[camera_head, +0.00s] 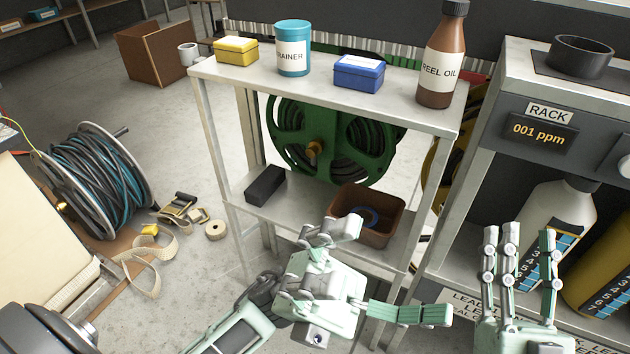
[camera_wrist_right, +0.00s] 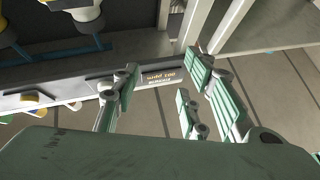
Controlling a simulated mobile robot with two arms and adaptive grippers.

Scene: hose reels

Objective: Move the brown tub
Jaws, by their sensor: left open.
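The brown tub (camera_head: 382,231) is a small open box on the lower shelf of the pale rack, in front of the green hose reel. A dark blue ring-like item (camera_head: 368,216) lies inside it. My left gripper (camera_head: 388,272) is open, just in front of the tub in the head view. One finger covers part of the tub's near left side; another points right, below it. I cannot tell whether it touches. My right gripper (camera_head: 520,242) is open and empty, well right of the tub. Its spread fingers also show in the right wrist view (camera_wrist_right: 165,82).
The rack's top (camera_head: 330,98) holds a yellow box, a teal can, a blue box and a brown bottle (camera_head: 443,55). A black block (camera_head: 265,186) lies left of the tub. A grey cabinet (camera_head: 530,85) with bottles stands right. A cable reel (camera_head: 95,180) and straps lie left.

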